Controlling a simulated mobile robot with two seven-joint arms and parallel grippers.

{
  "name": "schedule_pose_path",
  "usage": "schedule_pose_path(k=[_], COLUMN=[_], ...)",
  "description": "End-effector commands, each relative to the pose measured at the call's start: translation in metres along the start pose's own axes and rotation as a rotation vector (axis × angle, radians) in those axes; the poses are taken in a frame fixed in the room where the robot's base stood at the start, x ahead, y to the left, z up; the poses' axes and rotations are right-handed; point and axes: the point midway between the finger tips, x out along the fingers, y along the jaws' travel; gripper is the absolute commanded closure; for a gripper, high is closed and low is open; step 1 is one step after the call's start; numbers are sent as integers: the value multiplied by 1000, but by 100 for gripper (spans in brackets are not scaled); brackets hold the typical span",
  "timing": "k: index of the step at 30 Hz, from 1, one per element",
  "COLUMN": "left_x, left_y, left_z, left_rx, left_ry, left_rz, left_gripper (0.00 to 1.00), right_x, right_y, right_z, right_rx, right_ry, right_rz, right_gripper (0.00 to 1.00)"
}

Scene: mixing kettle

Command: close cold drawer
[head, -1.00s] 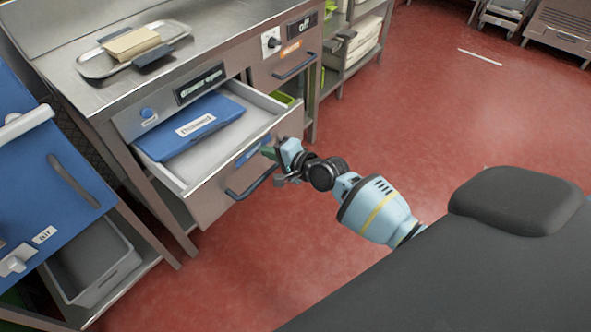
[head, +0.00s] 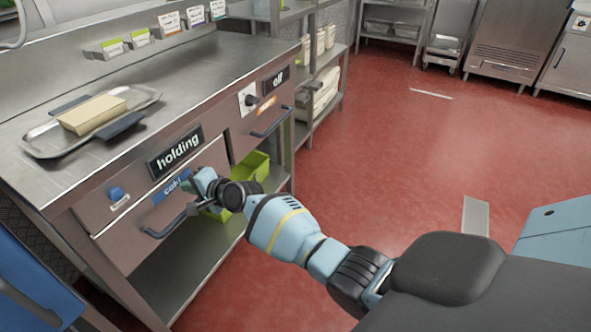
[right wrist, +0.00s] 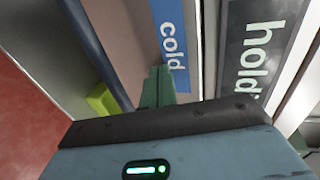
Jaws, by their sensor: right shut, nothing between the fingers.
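The cold drawer (head: 125,236) has a grey front, a blue "cold" label and a dark blue bar handle (head: 163,229). In the head view it sits in the counter, flush or nearly so, with its inside hidden. Its front also shows in the right wrist view (right wrist: 135,42). My right gripper (head: 190,186) is shut and empty at the drawer front, by the right end of the label. In the right wrist view its green fingertips (right wrist: 158,82) are together beside the "cold" label; contact is hard to tell. My left gripper is out of view.
A "holding" sign (head: 175,154) and a blue knob (head: 116,194) are above the drawer. A tray (head: 45,146) with a tan block (head: 94,114) sits on the counter. A green bin (head: 255,170) stands on the shelf below. The red floor at right is mostly clear.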

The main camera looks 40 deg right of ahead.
Motion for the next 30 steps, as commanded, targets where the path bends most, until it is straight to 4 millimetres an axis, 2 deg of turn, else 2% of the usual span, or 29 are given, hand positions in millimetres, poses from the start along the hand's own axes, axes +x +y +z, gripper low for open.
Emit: schedule_pose_path(k=[9,30], left_x=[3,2], left_y=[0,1], left_z=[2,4], left_rx=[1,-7], left_ry=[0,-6], left_rz=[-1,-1], left_gripper=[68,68], right_x=[9,8], right_y=[-3,-9], right_z=[0,1], right_rx=[1,0], right_ry=[1,1], right_rz=[0,-11], right_gripper=[100,100])
